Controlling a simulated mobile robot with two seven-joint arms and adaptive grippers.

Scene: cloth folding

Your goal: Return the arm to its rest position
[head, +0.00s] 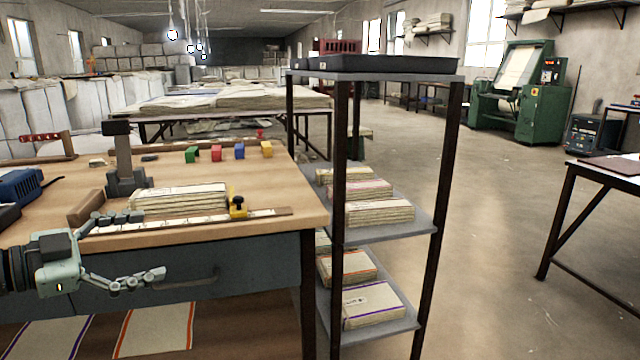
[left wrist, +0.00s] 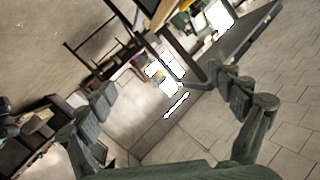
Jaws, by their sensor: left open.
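My left gripper (head: 150,248) shows at the lower left of the head view, in front of the workbench (head: 290,195). Its two fingers are spread wide, with nothing between them. One finger is over the bench's front edge and the other is lower, in front of the grey drawer front. In the left wrist view the two open fingers (left wrist: 175,98) frame the floor and some tilted furniture, with no cloth between them. My right gripper is in neither view.
A stack of folded cloth (head: 180,197) lies on the bench, near coloured blocks (head: 238,151). A shelf rack (head: 437,205) with folded cloths stands close to the bench's right end. Open floor (head: 490,220) lies right of the rack, before a dark table (head: 570,215).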

